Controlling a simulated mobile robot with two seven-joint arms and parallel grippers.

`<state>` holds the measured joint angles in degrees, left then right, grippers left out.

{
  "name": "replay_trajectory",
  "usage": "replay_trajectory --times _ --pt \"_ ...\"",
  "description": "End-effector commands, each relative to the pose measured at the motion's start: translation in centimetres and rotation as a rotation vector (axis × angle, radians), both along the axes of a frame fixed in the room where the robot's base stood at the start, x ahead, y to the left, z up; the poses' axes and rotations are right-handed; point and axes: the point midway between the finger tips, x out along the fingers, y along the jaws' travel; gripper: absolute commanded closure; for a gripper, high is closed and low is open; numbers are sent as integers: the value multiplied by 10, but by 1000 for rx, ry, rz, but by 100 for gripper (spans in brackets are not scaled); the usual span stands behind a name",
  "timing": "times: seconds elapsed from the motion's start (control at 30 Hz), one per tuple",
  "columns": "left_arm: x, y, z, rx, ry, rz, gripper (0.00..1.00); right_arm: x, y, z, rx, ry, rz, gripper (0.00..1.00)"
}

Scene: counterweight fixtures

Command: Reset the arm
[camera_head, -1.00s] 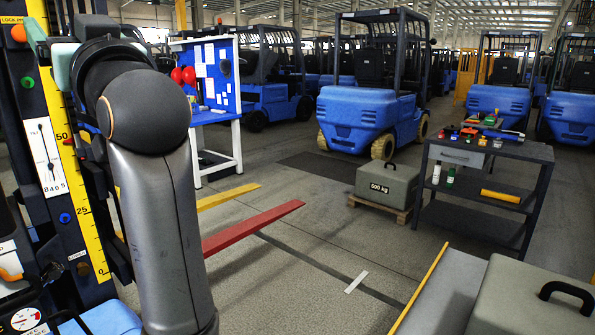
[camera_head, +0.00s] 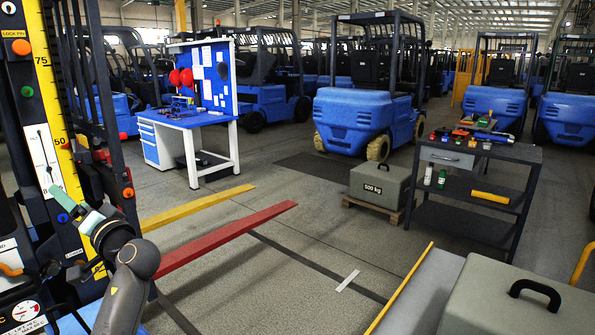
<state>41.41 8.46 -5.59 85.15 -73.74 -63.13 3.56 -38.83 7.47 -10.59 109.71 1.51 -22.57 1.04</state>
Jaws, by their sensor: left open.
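My left arm comes in at the lower left, a grey link with a dark wrist. My left gripper (camera_head: 80,208) has pale teal fingers and is open, with nothing seen between them. It is in front of the lower part of a dark mast panel (camera_head: 22,115), close to the yellow scale (camera_head: 55,100); I cannot tell whether it touches. My right gripper is not in view.
A red fork (camera_head: 225,240) and a yellow fork (camera_head: 197,208) reach out over the floor. A 500 kg weight (camera_head: 380,183) sits on a pallet. A dark cart (camera_head: 475,185) holds tools. A grey case (camera_head: 515,300) is at the lower right. The middle floor is clear.

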Motion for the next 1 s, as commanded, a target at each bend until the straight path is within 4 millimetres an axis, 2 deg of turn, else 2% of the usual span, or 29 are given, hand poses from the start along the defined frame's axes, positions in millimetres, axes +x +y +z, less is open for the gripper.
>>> replay_trajectory --times 0.03,0.1,0.23,0.3,0.47,0.6,0.77,1.0 --pt "-3 23 -23 41 80 41 20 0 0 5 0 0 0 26" --pt "-10 50 -53 88 174 89 20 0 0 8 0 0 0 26" --pt "-31 100 -100 174 339 171 20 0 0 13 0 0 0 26" --pt "-6 83 -113 76 314 33 20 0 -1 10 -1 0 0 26" --pt "31 56 -146 -103 288 -220 20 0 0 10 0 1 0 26" --pt "60 18 -165 -278 218 -461 20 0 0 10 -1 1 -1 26" --pt "81 -25 -169 -458 101 -691 20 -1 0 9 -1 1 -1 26" --pt "94 -70 -152 -665 -91 -925 20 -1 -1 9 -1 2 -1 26"
